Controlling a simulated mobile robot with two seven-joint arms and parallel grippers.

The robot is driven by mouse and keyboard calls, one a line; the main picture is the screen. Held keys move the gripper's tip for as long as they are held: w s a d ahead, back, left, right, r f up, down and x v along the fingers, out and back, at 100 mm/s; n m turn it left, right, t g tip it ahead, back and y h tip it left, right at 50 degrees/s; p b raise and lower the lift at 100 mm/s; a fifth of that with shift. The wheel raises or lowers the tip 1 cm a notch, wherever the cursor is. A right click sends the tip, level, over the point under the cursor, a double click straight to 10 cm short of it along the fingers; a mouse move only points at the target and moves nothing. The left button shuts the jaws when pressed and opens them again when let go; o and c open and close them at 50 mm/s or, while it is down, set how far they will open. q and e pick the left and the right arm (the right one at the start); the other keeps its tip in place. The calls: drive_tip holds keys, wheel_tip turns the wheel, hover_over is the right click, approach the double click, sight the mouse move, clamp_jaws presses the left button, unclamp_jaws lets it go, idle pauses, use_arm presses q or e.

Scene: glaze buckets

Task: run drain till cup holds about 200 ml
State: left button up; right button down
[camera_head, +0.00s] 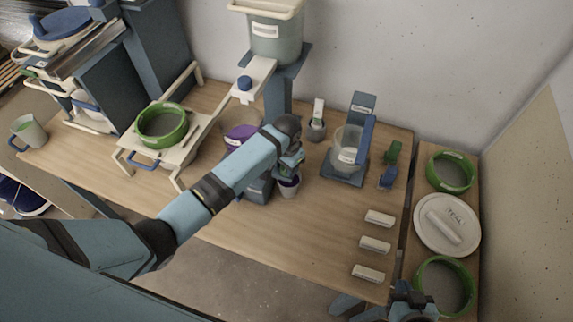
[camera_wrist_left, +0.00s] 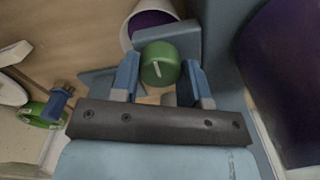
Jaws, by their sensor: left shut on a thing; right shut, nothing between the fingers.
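My left gripper (camera_head: 291,160) reaches in from the left over the middle of the bench. In the left wrist view its fingers (camera_wrist_left: 161,85) are shut on a round green knob (camera_wrist_left: 159,64) with a pale line on its face. The cup (camera_head: 289,186) stands just below the gripper, with purple inside. It also shows in the left wrist view (camera_wrist_left: 128,30), partly hidden behind the blue block by the knob. Its fill level cannot be read. A bucket with purple contents (camera_head: 240,134) is partly hidden behind my left arm. My right gripper (camera_head: 359,308) is shut and empty at the bottom right.
A labelled bucket (camera_head: 277,42) stands high on a blue stand. A green-rimmed sieve (camera_head: 162,126) sits on a wooden frame. A clear jug (camera_head: 347,146) stands on a blue base to the right. Several pale blocks (camera_head: 375,244) lie near the right edge. The front-middle bench is clear.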

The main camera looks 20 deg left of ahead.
use_arm(q)
drive_tip(key=shift+r, duration=0.1)
drive_tip(key=o, duration=0.9)
wheel_tip(320, 180, up, 14)
drive_tip(key=shift+f+b, duration=0.15)
drive_tip(key=shift+b, duration=0.7)
